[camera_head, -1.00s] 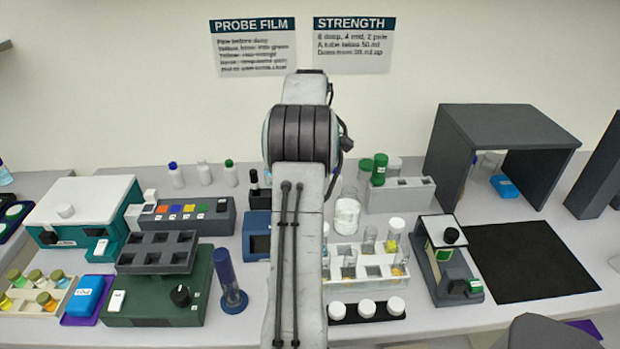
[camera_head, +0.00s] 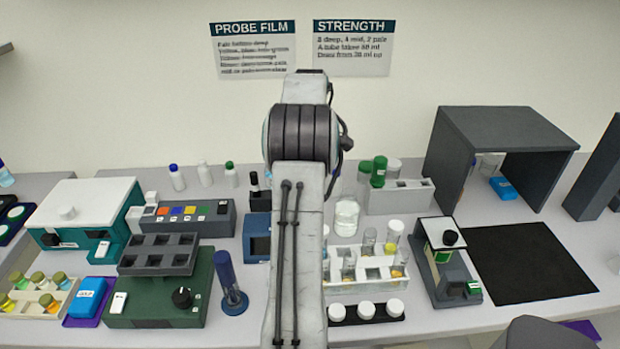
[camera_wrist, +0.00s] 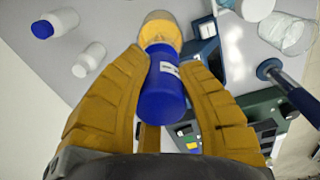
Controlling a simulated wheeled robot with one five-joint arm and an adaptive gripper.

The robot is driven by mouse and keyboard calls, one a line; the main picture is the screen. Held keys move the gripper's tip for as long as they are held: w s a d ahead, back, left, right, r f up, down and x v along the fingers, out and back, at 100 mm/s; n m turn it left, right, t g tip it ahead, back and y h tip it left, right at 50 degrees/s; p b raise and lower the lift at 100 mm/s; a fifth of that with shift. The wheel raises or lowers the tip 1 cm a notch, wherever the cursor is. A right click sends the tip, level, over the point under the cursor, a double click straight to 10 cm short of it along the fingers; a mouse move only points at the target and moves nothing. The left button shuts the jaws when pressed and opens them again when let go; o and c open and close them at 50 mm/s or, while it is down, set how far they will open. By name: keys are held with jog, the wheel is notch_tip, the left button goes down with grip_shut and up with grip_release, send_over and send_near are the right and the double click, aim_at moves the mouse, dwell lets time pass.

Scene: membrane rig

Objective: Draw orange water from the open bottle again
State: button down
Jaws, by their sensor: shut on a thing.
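My gripper (camera_wrist: 160,95) shows in the wrist view with its two yellow fingers shut on a blue, labelled cylinder (camera_wrist: 166,90), which looks like a dropper. Just beyond the blue cylinder is a round, open-mouthed bottle (camera_wrist: 160,20) with orange inside. The cylinder's far end overlaps the bottle's mouth in the picture; its tip is hidden, so I cannot tell how deep it reaches. In the head view my arm hides the gripper, the held cylinder and the orange bottle.
A blue-capped bottle (camera_head: 177,177), a white-capped one (camera_head: 204,173) and a green-capped one (camera_head: 231,174) stand at the back. A blue-handled tool (camera_head: 228,275) stands upright in front.

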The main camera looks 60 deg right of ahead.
jog(key=shift+r, duration=0.1)
notch_tip(320, 180, up, 10)
jog(key=p, duration=0.9)
jog(key=shift+p, duration=0.3)
jog(key=shift+s, duration=0.1)
